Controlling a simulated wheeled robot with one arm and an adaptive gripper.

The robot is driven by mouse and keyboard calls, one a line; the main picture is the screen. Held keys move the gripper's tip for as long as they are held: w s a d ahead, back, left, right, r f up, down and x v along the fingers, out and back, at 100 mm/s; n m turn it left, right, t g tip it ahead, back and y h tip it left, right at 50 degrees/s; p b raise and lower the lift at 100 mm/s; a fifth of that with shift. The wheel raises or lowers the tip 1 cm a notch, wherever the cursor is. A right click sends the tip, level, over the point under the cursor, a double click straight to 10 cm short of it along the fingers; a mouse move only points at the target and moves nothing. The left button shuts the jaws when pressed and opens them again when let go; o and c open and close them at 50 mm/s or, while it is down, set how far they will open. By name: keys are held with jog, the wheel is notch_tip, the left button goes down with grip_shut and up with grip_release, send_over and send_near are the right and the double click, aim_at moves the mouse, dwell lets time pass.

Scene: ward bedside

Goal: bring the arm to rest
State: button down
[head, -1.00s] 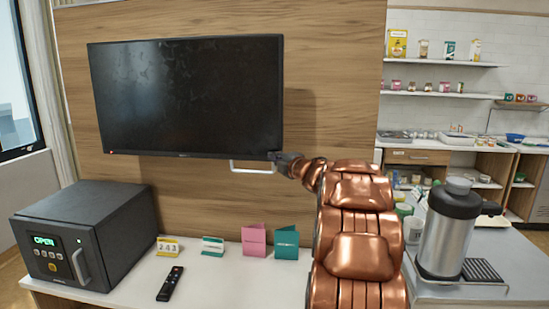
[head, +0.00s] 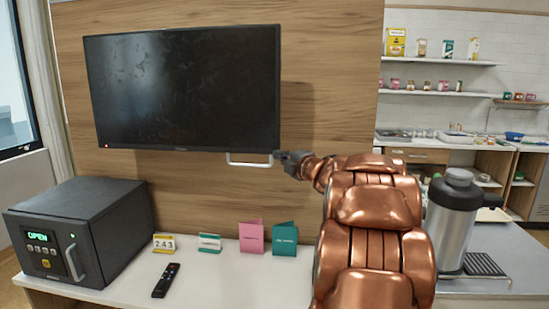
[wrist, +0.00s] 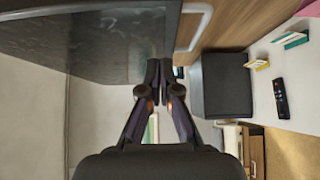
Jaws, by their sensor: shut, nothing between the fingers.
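My gripper (head: 281,155) is at the end of my copper-coloured arm, just right of the white bar handle (head: 249,160) under the wall screen (head: 185,90). In the wrist view my gripper (wrist: 160,85) has its fingertips together with nothing between them. The handle also shows in the wrist view (wrist: 195,27), apart from the fingers. The screen is dark and hangs on the wood panel.
A dark safe-like box (head: 80,230) with a lit OPEN display stands on the left of the white counter. A remote (head: 166,281), small cards and pink (head: 251,237) and teal (head: 285,239) booklets lie or stand nearby. A steel dispenser (head: 452,225) stands to the right.

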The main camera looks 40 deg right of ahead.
jog(key=shift+s+a+f+b, duration=0.15)
jog(key=shift+s+b, duration=0.1)
jog(key=shift+s, duration=1)
jog(key=shift+s+a+r+b, duration=0.1)
jog(key=shift+s+b, duration=0.1)
jog(key=shift+s, duration=1)
jog(key=s+a+f+m+g+h, duration=0.1)
jog(key=s+a+f+m+g, duration=0.35)
jog(key=a+f, duration=0.25)
jog(key=s+a+f+m+g, duration=0.3)
jog(key=a+f+m+g, duration=0.1)
jog(key=a+f+m, duration=0.25)
jog(key=s+a+f+m+g+h, duration=0.1)
jog(key=s+a+f+m+g, duration=0.25)
jog(key=a+f, duration=0.3)
jog(key=s+a+f+m+g+y, duration=0.1)
jog(key=s+a+f+g+y, duration=0.1)
jog(key=s+a, duration=0.8)
jog(key=s+a+f+m+g+y, duration=0.1)
jog(key=s+a+f+g, duration=0.4)
jog(key=s+a, duration=0.5)
jog(key=shift+s+a+f+g+y, duration=0.15)
jog(key=shift+s+f+g+y, duration=0.25)
jog(key=shift+s+y, duration=0.45)
